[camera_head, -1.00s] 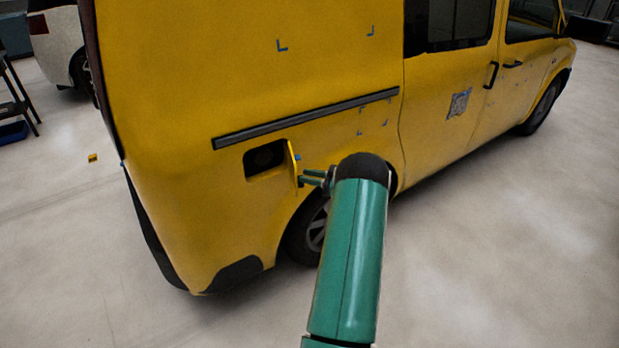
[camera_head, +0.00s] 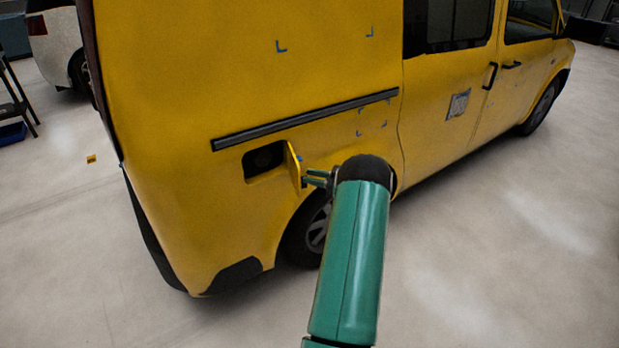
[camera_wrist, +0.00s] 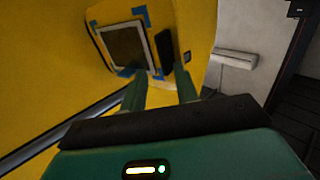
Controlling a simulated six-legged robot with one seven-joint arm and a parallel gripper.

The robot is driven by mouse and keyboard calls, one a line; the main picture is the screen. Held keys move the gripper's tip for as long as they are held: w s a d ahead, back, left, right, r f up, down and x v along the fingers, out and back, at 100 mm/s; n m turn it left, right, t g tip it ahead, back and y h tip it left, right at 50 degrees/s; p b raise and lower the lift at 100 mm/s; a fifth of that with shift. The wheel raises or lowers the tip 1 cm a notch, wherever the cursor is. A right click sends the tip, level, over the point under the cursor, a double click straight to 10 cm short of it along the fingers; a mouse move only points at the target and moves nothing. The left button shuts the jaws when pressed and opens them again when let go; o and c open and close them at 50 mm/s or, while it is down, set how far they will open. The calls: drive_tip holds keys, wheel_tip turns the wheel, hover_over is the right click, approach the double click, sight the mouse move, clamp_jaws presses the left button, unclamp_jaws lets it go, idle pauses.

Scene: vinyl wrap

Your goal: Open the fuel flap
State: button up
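The fuel flap (camera_head: 293,164) of the yellow van (camera_head: 190,190) stands swung out to the right of the dark fuel recess (camera_head: 264,160). My gripper (camera_head: 308,178) is just right of the flap, its tips close to the flap's lower part; I cannot tell whether they touch it. In the wrist view, the two fingers of my gripper (camera_wrist: 160,76) are apart with nothing clearly between them. Yellow bodywork (camera_wrist: 60,60) fills the left there, with a white-edged dark square (camera_wrist: 125,46) and blue marks beyond the fingertips. I cannot tell which part is the flap.
A black side rail (camera_head: 310,118) runs above the recess. The rear wheel (camera_head: 312,235) is below my gripper. The floor (camera_head: 490,250) at right is clear. A small yellow block (camera_head: 91,159) lies on the floor at left, near a dark stand (camera_head: 18,100).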

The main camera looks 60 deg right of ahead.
drive_tip(key=v, duration=1.2)
drive_tip(key=shift+s, duration=0.25)
